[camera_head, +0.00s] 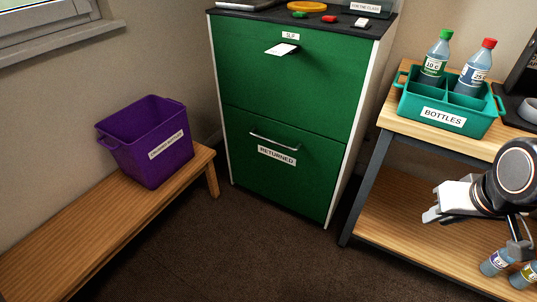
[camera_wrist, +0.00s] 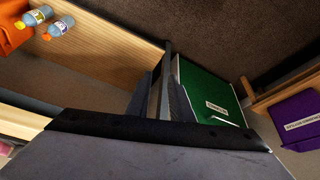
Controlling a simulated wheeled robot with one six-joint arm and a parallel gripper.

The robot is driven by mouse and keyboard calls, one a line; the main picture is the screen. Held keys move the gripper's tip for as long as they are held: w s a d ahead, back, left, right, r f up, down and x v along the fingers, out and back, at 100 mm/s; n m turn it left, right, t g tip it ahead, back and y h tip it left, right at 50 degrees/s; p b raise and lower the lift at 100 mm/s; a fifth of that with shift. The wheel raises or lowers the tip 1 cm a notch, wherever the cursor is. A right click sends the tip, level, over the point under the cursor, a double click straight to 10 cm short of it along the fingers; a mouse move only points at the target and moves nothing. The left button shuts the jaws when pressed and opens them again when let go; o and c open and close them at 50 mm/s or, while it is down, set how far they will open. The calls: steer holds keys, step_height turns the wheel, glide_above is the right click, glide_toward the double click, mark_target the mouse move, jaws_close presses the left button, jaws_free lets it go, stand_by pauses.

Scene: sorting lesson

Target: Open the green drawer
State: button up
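The green cabinet (camera_head: 290,95) stands against the back wall with its fronts closed. Its lower drawer (camera_head: 285,180) has a metal bar handle (camera_head: 274,142) and a label reading RETURNED. The upper front (camera_head: 250,75) has a small label and a white card-like piece (camera_head: 281,49) sticking out. My gripper (camera_head: 432,215) is at the right, in front of the wooden shelf and well apart from the cabinet. In the wrist view my gripper (camera_wrist: 162,92) shows two dark fingers with a gap between them, empty. The green cabinet (camera_wrist: 203,88) also shows there, beyond the fingers.
A purple bin (camera_head: 150,150) stands on a low wooden bench (camera_head: 85,235) at the left. A teal BOTTLES crate (camera_head: 480,122) with two bottles is on the shelf (camera_head: 400,130) at the right. More bottles (camera_head: 497,262) lie lower. Dark floor (camera_head: 250,255) before the cabinet is clear.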

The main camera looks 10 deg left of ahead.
mark_target(270, 141)
steer(key=w+a+f+n+g+h, duration=0.1)
steer(key=w+n+h, duration=0.1)
steer(key=w, duration=0.5)
steer(key=w+a+f+n+g+h, duration=0.1)
steer(key=w+a+h, duration=0.15)
steer(key=w, duration=0.45)
steer(key=w+a+f+n+t+h, duration=0.3)
steer(key=w+a+h, duration=0.1)
steer(key=w+a, duration=0.85)
steer(key=w+a+f+n+t+y, duration=0.1)
steer(key=a+f+n+t, duration=0.3)
steer(key=a, duration=0.8)
steer(key=w+a+f+n+t+y, duration=0.1)
steer(key=a+f+t, duration=0.1)
steer(key=a+f, duration=0.65)
steer(key=w+a+f+n+t+y, duration=0.1)
steer(key=w+a+f+n+t, duration=0.15)
steer(key=a, duration=1.15)
steer(key=shift+t, duration=0.35)
steer(key=x, duration=1.6)
steer(key=shift+w, duration=0.1)
jaws_close()
